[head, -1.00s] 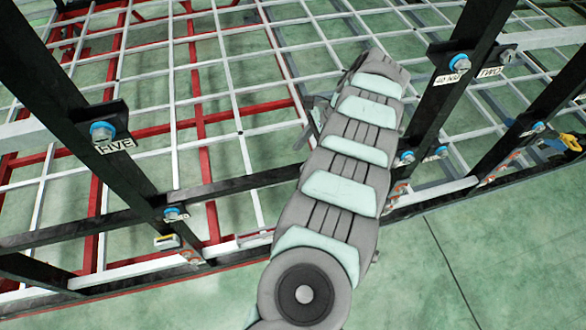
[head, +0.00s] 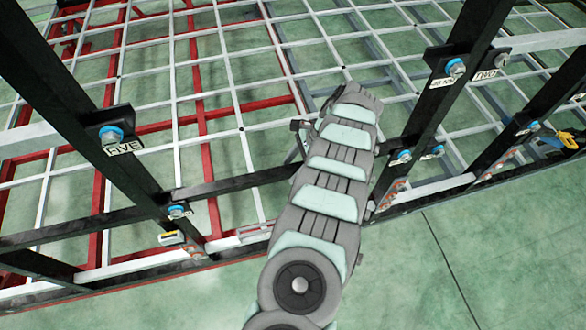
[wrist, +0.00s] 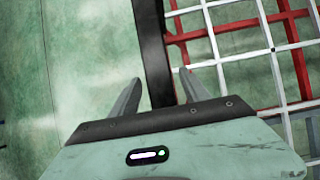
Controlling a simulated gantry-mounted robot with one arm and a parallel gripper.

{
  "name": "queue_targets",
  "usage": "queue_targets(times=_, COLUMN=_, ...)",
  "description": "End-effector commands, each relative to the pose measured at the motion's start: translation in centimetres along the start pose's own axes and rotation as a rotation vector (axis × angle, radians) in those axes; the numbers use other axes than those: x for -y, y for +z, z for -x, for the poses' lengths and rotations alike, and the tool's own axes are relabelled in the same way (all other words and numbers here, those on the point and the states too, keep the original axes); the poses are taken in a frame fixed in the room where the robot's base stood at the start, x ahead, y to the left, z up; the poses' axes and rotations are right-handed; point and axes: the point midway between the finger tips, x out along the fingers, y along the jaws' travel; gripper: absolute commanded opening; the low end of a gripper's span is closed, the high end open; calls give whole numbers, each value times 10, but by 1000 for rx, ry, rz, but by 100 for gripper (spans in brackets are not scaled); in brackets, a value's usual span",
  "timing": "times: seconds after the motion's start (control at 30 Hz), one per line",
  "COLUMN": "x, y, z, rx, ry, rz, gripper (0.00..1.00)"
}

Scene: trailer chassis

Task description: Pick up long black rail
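The long black rail (head: 235,184) runs across the front of the frame in the head view, between the dark uprights. My arm hides part of it. In the wrist view a black rail (wrist: 151,45) comes down from the top edge to between the fingers. My gripper (wrist: 160,76) is open, one finger on each side of the rail, with a gap visible on both sides. I cannot tell how deep the rail sits between them. In the head view the gripper is mostly hidden behind my arm; a small dark part shows at its left edge.
A black upright with a FIVE label (head: 123,147) stands left, another with a TWO label (head: 485,75) right, both with blue-ringed bolts. A white grid (head: 225,75) over red beams (head: 203,130) lies behind. Green floor (head: 430,270) is clear at front right.

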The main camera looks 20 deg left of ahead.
Motion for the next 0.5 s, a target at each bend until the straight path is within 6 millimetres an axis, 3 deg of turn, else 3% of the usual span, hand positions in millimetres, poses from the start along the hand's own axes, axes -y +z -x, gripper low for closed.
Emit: queue_targets(times=0.5, x=0, y=0, z=0, rx=0, ry=0, rz=0, gripper=11)
